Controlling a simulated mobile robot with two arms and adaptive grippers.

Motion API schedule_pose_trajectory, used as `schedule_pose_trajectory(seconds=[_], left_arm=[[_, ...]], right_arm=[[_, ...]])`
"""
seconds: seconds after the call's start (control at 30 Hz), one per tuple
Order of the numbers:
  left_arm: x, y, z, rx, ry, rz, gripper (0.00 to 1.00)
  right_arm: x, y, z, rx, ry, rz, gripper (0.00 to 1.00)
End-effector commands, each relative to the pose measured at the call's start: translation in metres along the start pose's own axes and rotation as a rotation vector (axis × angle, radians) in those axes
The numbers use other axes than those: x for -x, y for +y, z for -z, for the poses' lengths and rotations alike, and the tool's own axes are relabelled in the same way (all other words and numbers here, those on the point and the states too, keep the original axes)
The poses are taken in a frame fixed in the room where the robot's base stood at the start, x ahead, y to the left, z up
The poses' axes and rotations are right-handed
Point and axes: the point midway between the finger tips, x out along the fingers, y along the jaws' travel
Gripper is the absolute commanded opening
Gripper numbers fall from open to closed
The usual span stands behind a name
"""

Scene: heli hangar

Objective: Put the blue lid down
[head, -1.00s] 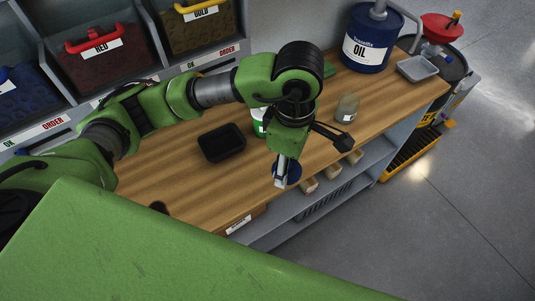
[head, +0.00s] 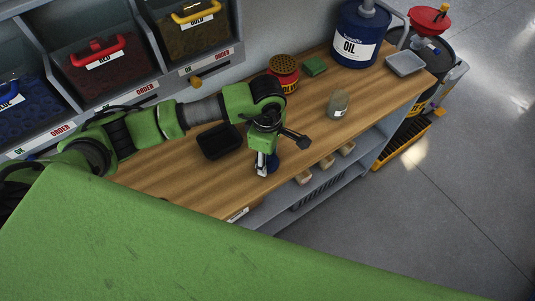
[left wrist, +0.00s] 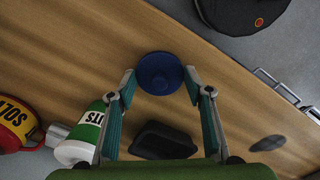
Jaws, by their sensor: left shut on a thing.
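The blue lid (left wrist: 159,73) is a round blue disc with a raised middle. My left gripper (left wrist: 160,76) is shut on it, with one finger on each side of its rim in the left wrist view. In the head view the lid (head: 272,162) shows partly behind my left gripper (head: 262,166), over the front part of the wooden workbench (head: 185,188). I cannot tell whether the lid touches the bench top. My right gripper is not in view.
A black tray (head: 219,141) lies left of the gripper. A green bottle (left wrist: 88,135) shows in the left wrist view. A glass jar (head: 338,104), red tin (head: 283,74), green block (head: 315,66) and blue oil can (head: 357,40) stand farther right or back. Bare wood lies around the jar.

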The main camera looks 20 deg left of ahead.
Motion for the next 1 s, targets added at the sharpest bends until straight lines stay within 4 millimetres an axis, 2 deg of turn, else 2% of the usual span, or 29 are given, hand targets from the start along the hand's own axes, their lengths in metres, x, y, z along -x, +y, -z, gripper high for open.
schedule_pose_trajectory(seconds=[0.2, 0.23, 0.3, 0.73, 0.87, 1.0], left_arm=[[-0.004, 0.0, 0.0, 0.001, 0.0, 0.0, 0.38], [-0.003, 0.0, 0.0, 0.001, 0.0, 0.0, 0.52], [-0.002, 0.0, 0.0, 0.001, 0.0, 0.0, 0.63], [0.003, 0.001, 0.0, 0.001, 0.0, -0.002, 0.63], [0.022, 0.002, 0.0, 0.0, 0.0, -0.006, 0.63], [0.053, 0.002, 0.0, -0.001, -0.001, -0.008, 0.63]], right_arm=[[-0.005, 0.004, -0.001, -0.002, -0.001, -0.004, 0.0], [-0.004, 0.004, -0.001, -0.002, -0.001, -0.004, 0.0], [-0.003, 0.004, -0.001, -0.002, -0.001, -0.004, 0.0], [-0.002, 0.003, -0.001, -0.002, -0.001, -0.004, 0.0], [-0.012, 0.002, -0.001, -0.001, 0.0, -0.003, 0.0], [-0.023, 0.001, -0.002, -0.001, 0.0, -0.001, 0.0]])
